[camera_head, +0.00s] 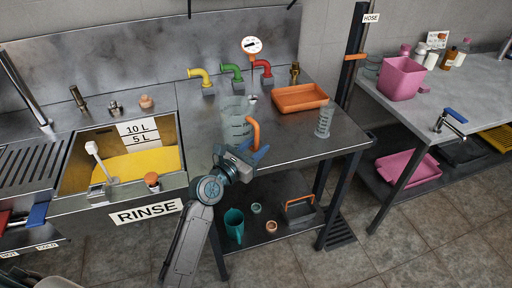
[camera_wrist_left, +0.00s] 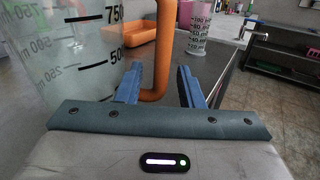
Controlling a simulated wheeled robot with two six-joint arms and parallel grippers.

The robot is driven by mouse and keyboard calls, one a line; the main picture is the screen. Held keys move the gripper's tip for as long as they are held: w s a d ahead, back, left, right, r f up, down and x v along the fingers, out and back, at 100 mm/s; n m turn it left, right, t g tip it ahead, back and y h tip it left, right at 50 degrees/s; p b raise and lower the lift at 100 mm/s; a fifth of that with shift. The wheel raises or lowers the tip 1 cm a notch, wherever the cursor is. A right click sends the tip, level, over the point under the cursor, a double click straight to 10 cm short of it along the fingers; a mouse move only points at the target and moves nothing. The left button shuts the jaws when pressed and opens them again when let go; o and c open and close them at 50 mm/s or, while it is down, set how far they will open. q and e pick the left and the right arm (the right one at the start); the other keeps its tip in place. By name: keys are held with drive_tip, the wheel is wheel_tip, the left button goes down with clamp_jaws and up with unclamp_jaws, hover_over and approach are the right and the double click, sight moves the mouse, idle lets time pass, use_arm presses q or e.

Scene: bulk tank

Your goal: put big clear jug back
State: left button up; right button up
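The big clear jug (camera_head: 234,122) stands upright on the steel counter, with its orange handle (camera_head: 254,132) facing me. In the left wrist view the jug (camera_wrist_left: 65,50) fills the upper left and shows dark measuring marks. My left gripper (camera_head: 243,152) is at the lower part of the handle. In the left wrist view its two blue fingers (camera_wrist_left: 160,88) are apart, with the orange handle (camera_wrist_left: 163,45) between them. A gap shows between the handle and the right finger, so the gripper is open. My right gripper is not in view.
An orange tray (camera_head: 300,97) and a small clear measuring cylinder (camera_head: 325,121) stand right of the jug. Coloured taps (camera_head: 232,72) and a round gauge (camera_head: 251,46) are behind it. A rinse sink (camera_head: 122,160) lies left. A pink bucket (camera_head: 401,78) stands on the right table.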

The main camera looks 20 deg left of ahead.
use_arm(q)
drive_tip(key=v, duration=1.1)
drive_tip(key=shift+s, duration=0.35)
